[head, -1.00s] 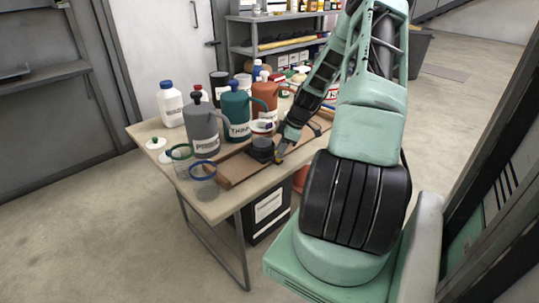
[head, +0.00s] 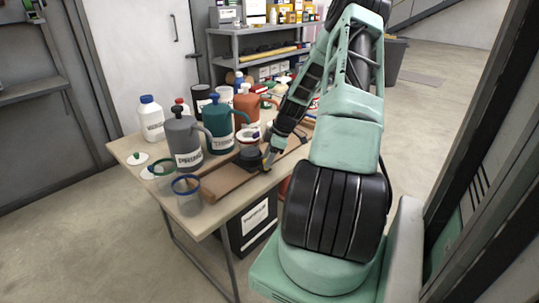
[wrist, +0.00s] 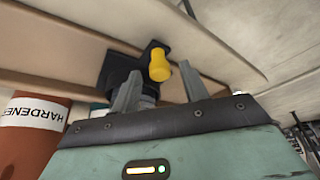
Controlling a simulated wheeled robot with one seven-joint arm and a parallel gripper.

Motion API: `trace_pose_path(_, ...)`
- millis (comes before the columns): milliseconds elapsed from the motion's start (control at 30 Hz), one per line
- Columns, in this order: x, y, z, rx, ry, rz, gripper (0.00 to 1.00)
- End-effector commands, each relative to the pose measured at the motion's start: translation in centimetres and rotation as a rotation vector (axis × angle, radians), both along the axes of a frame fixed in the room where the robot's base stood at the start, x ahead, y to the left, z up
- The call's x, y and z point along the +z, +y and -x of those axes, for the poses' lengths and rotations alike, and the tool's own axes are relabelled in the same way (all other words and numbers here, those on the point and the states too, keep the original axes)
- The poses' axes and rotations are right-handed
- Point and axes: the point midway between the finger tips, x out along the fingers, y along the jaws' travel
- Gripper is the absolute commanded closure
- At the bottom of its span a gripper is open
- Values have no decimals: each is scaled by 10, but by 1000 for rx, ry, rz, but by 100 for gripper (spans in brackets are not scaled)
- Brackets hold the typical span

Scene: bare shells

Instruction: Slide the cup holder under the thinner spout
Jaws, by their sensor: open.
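The cup holder is a dark piece (head: 249,162) on the wooden rail board in the head view. In the wrist view its black bracket (wrist: 118,68) carries a yellow knob (wrist: 159,68). My gripper (wrist: 160,88) is open, with a finger on either side of the knob; contact is unclear. In the head view my gripper (head: 269,160) is beside the holder. The teal can (head: 220,128), its label partly readable as thinner, has a curved spout (head: 240,117) above and behind the holder. The grey can (head: 184,143) stands to its left, the orange can (head: 248,105) farther back.
Two clear cups with green and blue rims (head: 186,186) stand at the table's near left corner. A white bottle (head: 151,120) stands at the back left. The wooden board (head: 223,181) runs along the table's front edge. Shelves (head: 255,45) stand behind.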

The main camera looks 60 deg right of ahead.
Motion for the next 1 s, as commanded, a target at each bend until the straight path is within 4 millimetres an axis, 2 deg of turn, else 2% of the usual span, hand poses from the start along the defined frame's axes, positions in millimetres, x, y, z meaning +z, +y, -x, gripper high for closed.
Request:
trace_pose_path(133,8,-3,3,-2,0,3,56)
trace_pose_path(233,22,-6,8,-2,-1,3,56)
trace_pose_path(700,122,-28,43,-3,-1,5,56)
trace_pose_path(833,142,-32,50,-3,-1,5,56)
trace_pose_path(1000,157,-34,56,-1,-1,2,56)
